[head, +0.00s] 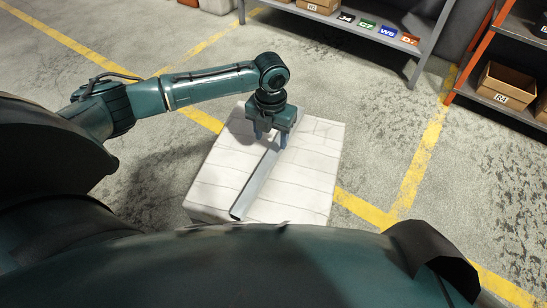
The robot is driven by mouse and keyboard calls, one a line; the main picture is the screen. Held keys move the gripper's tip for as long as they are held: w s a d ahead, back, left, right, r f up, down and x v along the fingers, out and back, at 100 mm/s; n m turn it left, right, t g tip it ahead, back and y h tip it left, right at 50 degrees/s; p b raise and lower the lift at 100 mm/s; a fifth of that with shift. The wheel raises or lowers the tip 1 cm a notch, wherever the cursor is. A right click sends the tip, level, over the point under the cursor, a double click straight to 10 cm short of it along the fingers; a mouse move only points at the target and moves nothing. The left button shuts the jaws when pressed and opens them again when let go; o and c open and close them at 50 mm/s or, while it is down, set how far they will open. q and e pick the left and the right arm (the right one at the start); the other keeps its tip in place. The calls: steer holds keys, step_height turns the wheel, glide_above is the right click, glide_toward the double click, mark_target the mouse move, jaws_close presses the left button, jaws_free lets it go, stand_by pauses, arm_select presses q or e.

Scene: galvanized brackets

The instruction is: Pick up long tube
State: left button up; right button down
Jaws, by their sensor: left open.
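The long tube (256,184) is a grey metal length lying on top of a white block-like stand (312,170) with lines across its surface. It runs from the near edge of the stand up toward the far side, where my gripper hides part of it. My left gripper (271,143) points down over the upper part of the tube, with its two fingers apart on either side of it. From this view I cannot tell whether the fingers touch the tube. My right gripper does not show.
A grey shelf (345,28) with labelled tags and a box stands at the back. An orange-framed rack (468,82) with cardboard boxes (506,86) stands at the right. Yellow lines (425,150) mark the concrete floor. The floor around the stand is clear.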

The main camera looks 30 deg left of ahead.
mark_target(273, 151)
arm_select(q)
steer(key=f+b, duration=0.1)
steer(key=f, duration=0.2)
steer(key=f+b, duration=0.1)
steer(key=f, duration=0.2)
steer(key=shift+s+d+f, duration=0.1)
steer(key=shift+d+f, duration=0.1)
steer(key=shift+f, duration=0.2)
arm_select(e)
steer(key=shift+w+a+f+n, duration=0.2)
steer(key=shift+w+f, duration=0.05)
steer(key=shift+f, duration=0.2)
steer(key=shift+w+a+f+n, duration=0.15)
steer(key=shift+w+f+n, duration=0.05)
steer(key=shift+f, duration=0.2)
arm_select(q)
steer(key=shift+c, duration=0.5)
jaws_close()
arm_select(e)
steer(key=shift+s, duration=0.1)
